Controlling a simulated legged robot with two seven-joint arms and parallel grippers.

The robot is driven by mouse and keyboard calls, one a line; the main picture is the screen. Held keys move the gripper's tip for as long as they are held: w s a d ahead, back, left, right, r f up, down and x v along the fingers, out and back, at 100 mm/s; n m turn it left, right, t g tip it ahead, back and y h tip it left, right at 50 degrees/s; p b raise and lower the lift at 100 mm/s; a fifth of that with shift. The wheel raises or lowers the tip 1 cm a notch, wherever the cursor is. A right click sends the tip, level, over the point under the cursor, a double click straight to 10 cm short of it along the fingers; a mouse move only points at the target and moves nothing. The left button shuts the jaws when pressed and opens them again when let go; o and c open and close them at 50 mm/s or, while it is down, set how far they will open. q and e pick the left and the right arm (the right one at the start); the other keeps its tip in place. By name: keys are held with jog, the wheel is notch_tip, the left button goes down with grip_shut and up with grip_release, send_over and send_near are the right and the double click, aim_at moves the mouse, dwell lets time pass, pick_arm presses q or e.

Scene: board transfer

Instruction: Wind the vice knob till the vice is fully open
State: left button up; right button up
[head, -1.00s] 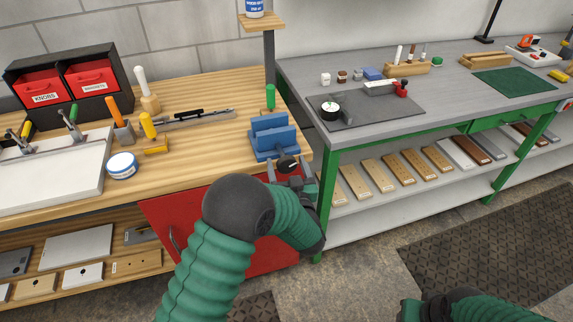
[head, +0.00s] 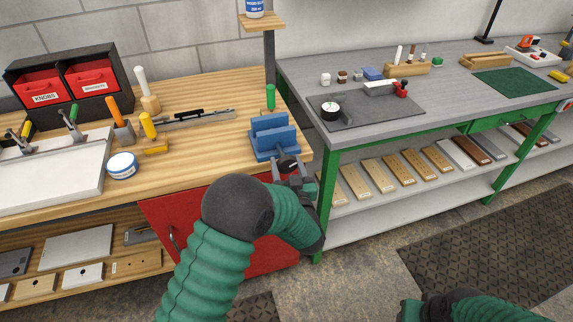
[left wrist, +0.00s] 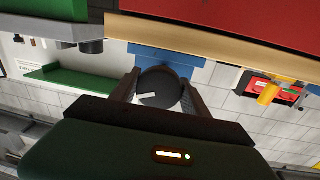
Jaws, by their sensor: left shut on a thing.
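The blue vice (head: 272,138) stands at the front right corner of the wooden bench, with a gap showing between its jaws. Its round black knob (head: 287,163) faces the front of the bench and carries a pale mark. My left gripper (head: 291,170) is at the knob. In the left wrist view the knob (left wrist: 158,88) sits between the two fingers of my left gripper (left wrist: 159,92), which are shut on its sides, and its pale mark shows. The blue vice body (left wrist: 165,58) is behind it. Only part of my right arm shows at the lower right; its gripper is not visible.
A green-handled tool (head: 270,96) stands just behind the vice. A white and blue tin (head: 122,165) and a yellow-handled tool (head: 150,130) are to the left on the bench. The grey bench (head: 430,105) with a green frame stands close on the right.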

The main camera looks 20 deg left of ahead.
pick_arm(q)
jog(key=shift+f+n+b, duration=0.25)
jog(key=shift+n+b, duration=1.1)
jog(key=shift+n, duration=0.05)
jog(key=n+y+b, duration=0.1)
jog(key=n+b, duration=0.6)
jog(key=shift+d+n, duration=0.1)
jog(key=shift+n, duration=0.2)
jog(key=shift+r+n+y+b, duration=0.1)
jog(key=shift+n+y+b, duration=0.2)
jog(key=shift+n+b, duration=1.45)
jog(key=o, duration=1.4)
jog(key=shift+r, duration=0.1)
jog(key=shift+c, duration=0.2)
jog(key=p+v, duration=0.1)
jog(key=v, duration=1.5)
jog(key=shift+s+d+f+p, duration=0.2)
jog(key=shift+s+f+p, duration=0.1)
jog(key=shift+s, duration=0.05)
jog(key=shift+w, duration=0.1)
